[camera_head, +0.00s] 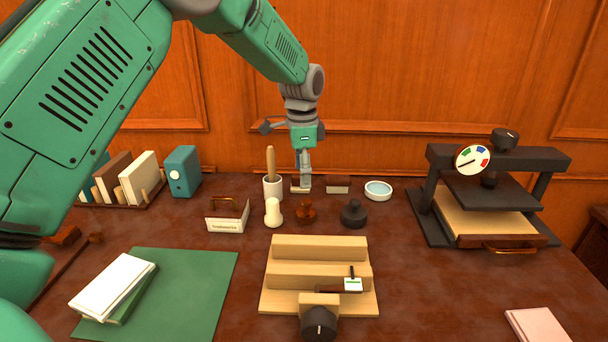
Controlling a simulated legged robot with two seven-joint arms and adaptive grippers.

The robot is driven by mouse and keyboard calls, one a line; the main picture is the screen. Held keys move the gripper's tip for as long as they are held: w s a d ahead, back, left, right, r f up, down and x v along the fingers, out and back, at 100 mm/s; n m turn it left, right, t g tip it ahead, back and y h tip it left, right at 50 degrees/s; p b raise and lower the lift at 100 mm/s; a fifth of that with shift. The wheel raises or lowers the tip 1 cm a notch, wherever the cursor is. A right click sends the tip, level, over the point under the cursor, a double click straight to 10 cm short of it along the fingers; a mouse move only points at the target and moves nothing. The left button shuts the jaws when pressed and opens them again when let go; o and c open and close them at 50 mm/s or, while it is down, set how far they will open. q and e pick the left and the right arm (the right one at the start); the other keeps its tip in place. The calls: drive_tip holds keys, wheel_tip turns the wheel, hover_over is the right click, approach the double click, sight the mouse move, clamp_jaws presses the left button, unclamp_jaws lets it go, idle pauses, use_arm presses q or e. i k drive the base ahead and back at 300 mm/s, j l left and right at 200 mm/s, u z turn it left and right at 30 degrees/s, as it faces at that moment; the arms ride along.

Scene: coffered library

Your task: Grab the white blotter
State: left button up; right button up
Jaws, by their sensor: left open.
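A small white knobbed piece (273,213), which looks like the white blotter, stands upright on the dark red desk, just in front of the pen cup. A brown knobbed piece (306,211) and a black one (353,214) stand to its right in the same row. My left gripper (302,186) is open and points down behind this row, up and to the right of the white piece and apart from it. Its fingertips overlap a small item at the back; I cannot tell whether they touch it. My right gripper is not in view.
A cup (273,188) with a wooden-handled tool stands behind the white piece. A labelled holder (228,216) is close on its left. A wooden stepped rack (318,255) lies in front. A black press (490,190) stands right. A green mat (205,275) lies left.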

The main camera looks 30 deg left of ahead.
sight(100, 298)
drive_tip(key=k, duration=1.5)
